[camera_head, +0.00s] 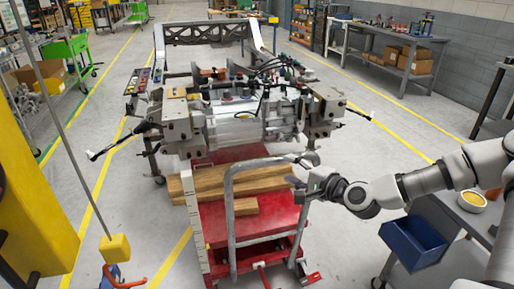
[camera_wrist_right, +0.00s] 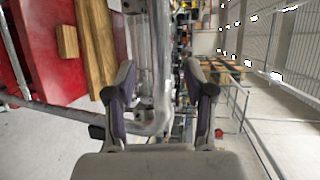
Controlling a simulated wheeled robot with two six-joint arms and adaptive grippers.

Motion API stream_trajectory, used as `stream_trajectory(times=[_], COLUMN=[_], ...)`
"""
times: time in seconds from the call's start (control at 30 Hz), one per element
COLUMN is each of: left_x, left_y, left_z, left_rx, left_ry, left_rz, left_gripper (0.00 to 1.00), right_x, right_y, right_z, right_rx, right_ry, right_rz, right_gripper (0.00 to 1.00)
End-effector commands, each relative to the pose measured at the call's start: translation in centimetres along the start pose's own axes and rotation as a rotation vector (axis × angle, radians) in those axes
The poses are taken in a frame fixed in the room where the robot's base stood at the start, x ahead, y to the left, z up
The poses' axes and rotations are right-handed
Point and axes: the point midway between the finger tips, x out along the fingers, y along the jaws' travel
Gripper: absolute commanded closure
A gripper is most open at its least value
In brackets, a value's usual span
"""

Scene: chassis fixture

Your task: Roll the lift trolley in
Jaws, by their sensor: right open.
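The red lift trolley (camera_head: 265,218) stands with its far end below the chassis fixture (camera_head: 240,120). Its grey tube handle (camera_head: 231,220) rises at the near side. Wooden beams (camera_head: 185,188) lie across its red top. My right gripper (camera_head: 306,188) is at the right upright of the handle, near its upper corner. In the right wrist view the gripper (camera_wrist_right: 158,88) is open, and the handle tube (camera_wrist_right: 161,60) shows between its fingers; I cannot tell if it touches them. The red trolley top (camera_wrist_right: 35,55) is at the left there. My left gripper is out of view.
A blue bin (camera_head: 414,243) sits by a grey cart at the lower right. A yellow post (camera_head: 30,190) stands at the left. A workbench with cardboard boxes (camera_head: 415,60) is at the back right. Floor on both sides of the fixture is mostly clear.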

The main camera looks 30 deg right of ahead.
Motion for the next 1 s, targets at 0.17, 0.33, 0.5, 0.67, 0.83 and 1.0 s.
stream_trajectory(times=[0.17,0.33,0.5,0.67,0.83,1.0], left_x=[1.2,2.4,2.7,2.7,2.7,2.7], left_y=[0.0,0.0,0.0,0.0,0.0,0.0], left_z=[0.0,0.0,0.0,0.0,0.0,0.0], left_rx=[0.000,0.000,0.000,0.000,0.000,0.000], left_ry=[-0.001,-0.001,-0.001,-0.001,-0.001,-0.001], left_rz=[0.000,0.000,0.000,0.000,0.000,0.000], left_gripper=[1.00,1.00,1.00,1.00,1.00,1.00], right_x=[1.2,3.6,6.2,7.7,7.9,7.9], right_y=[0.4,0.4,0.2,0.1,0.0,0.0], right_z=[-0.1,0.0,0.0,0.1,0.1,0.1], right_rx=[-0.016,-0.020,-0.018,-0.014,-0.011,-0.011], right_ry=[0.002,0.000,0.000,-0.002,-0.002,-0.001], right_rz=[0.003,0.005,0.003,0.002,-0.001,-0.001], right_gripper=[0.46,0.46,0.46,0.46,0.46,0.75])
